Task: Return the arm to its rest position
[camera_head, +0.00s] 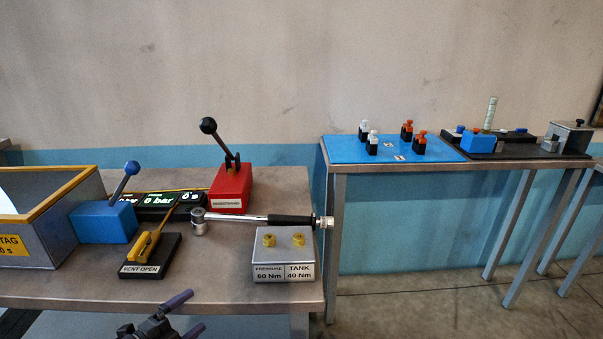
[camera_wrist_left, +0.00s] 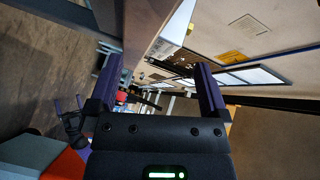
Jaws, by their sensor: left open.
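In the left wrist view the open fingers (camera_wrist_left: 157,82) frame a tilted view of the room. In that view a small dark gripper with purple tips (camera_wrist_left: 70,122) shows at the left, seemingly my right one. It is too small to tell its state.
The workbench (camera_head: 60,287) carries a grey yellow-rimmed bin (camera_head: 45,235), a blue lever box (camera_head: 103,222), a red lever box (camera_head: 231,190), a vent lever (camera_head: 150,250), a torque wrench (camera_head: 262,218) and a bolted metal block (camera_head: 285,262). A second table (camera_head: 340,166) stands right.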

